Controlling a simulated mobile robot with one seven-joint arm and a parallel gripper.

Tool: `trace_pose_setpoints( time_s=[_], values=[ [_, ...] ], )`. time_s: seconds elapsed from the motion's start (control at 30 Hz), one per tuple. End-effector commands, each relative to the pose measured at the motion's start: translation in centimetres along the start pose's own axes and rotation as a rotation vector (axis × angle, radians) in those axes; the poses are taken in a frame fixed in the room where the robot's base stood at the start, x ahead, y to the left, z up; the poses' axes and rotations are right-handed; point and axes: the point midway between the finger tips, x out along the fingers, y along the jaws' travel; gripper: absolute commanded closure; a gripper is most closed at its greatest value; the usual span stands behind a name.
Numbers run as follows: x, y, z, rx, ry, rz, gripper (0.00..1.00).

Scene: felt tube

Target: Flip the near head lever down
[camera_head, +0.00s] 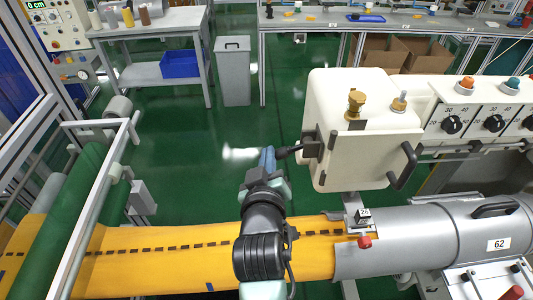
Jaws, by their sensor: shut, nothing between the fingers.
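The cream machine head (380,125) stands right of centre. A black lever (292,150) sticks out to the left from a dark bracket on the head's left side, nearly level with its tip slightly low. I take this as the near head lever, though no label confirms it. My gripper (268,157) is at the end of my dark arm, just left of the lever's tip. Its fingers are together and hold nothing. I cannot tell whether they touch the lever. My wrist hides part of the fingers.
Orange felt (180,255) runs below my arm into a grey tube (430,240) marked 62. A small red-knobbed part (365,241) sits at the tube's mouth. A black handle (405,165) is on the head's right. Green floor (185,165) is open behind my gripper.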

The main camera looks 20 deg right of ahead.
Motion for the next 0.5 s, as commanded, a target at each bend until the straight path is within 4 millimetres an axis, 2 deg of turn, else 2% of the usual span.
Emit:
trace_pose_setpoints(
  time_s=[0.5],
  values=[
    [0.18, -0.22, 0.68, -0.092, 0.002, 0.024, 1.00]
  ],
)
